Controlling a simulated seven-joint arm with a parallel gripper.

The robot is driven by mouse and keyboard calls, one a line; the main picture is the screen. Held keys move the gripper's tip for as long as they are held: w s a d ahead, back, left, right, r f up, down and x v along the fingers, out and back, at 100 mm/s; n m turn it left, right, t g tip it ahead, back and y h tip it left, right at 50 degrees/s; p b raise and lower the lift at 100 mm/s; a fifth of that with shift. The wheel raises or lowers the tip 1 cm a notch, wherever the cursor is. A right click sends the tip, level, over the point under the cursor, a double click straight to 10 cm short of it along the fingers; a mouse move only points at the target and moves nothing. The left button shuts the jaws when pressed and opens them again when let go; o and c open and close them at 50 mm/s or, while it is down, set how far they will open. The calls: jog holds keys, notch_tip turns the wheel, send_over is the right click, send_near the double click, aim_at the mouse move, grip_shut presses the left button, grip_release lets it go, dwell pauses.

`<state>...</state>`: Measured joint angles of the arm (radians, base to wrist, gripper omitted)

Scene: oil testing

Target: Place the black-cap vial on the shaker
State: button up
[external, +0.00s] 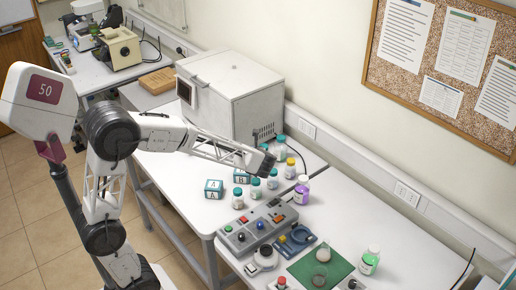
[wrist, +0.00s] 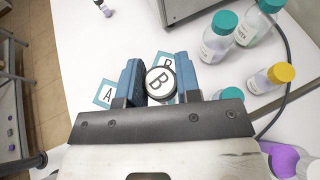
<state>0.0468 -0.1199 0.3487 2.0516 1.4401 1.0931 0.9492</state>
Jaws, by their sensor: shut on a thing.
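In the wrist view, my gripper (wrist: 160,76) has its two blue fingers closed around a vial. In the external view, my gripper (external: 264,160) is over the bench among the bottles, and the held vial cannot be made out. I cannot tell for certain which device is the shaker; a small device with a round top (external: 265,257) and a blue device (external: 295,239) stand at the front of the bench.
Teal-rimmed "A" (external: 213,189) and "B" (external: 242,177) markers stand near several teal-capped bottles. A yellow-capped bottle (external: 290,168) and a purple bottle (external: 302,190) are to the right. A grey button panel (external: 258,227) lies in front. A white cabinet (external: 243,93) stands behind.

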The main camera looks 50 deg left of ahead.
jog(key=s+a+f+n+g, duration=0.1)
jog(key=s+a+n+g, duration=0.1)
jog(key=s+a, duration=0.55)
jog(key=s+a+n+g, duration=0.2)
jog(key=s+a+g, duration=0.15)
jog(key=s, duration=0.75)
jog(key=s+a+f+n+g, duration=0.1)
jog(key=s+a+n+g, duration=0.1)
jog(key=s+a, duration=0.6)
notch_tip(320, 180, down, 9)
jog(key=s+d, duration=0.1)
jog(key=d, duration=0.1)
jog(key=shift+s+f+y, duration=0.2)
jog(key=shift+s+y, duration=0.1)
jog(key=shift+y, duration=0.1)
jog(key=w+a+f, duration=0.1)
jog(key=w+a, duration=0.8)
jog(key=w, duration=0.3)
jog(key=shift+f, duration=0.2)
jog(key=shift+w+a+f, duration=0.15)
jog(key=shift+w+f, duration=0.05)
jog(key=shift+f, duration=0.7)
jog(key=shift+w+a+f, duration=0.15)
jog(key=shift+f, duration=0.75)
